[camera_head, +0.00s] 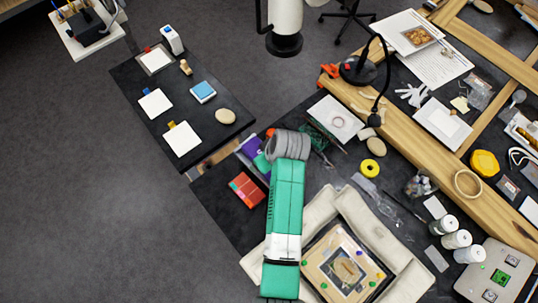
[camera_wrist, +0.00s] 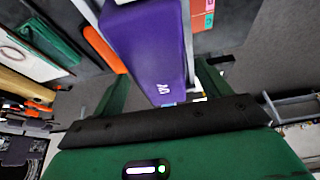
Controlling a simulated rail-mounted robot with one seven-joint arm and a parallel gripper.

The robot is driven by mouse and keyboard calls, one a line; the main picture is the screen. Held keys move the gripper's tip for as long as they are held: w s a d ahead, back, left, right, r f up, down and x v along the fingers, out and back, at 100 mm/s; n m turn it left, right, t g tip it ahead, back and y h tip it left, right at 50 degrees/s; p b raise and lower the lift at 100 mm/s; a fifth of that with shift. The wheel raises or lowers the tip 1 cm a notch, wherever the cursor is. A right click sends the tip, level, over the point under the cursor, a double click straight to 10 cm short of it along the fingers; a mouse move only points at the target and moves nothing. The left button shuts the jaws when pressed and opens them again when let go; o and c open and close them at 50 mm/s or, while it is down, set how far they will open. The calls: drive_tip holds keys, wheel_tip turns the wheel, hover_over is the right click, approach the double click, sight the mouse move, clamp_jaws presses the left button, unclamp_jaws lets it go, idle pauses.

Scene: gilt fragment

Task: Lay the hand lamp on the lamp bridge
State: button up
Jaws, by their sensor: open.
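A purple block-like body with a white mark (camera_wrist: 150,45) lies between the fingers of my gripper (camera_wrist: 162,80) in the wrist view; it may be the hand lamp, but I cannot tell for sure. A purple patch of it shows in the head view (camera_head: 250,148), beside my grey wrist. My gripper is open, with a green finger on either side of the purple body; contact is not clear. My wrist hides most of the gripper in the head view. I cannot pick out the lamp bridge with certainty. A framed panel (camera_head: 318,258) lies among pale cushions (camera_head: 395,245).
A red box (camera_head: 247,189) lies left of my arm, and an orange bar (camera_wrist: 100,48) lies beside the purple body. A yellow ring (camera_head: 369,168), white jars (camera_head: 457,239) and a black lamp arm (camera_head: 383,75) are to the right. A small side table (camera_head: 207,128) stands at upper left.

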drive_tip(key=v, duration=1.1)
drive_tip(key=shift+r, duration=0.3)
drive_tip(key=shift+d+p, duration=0.1)
drive_tip(key=shift+p, duration=0.2)
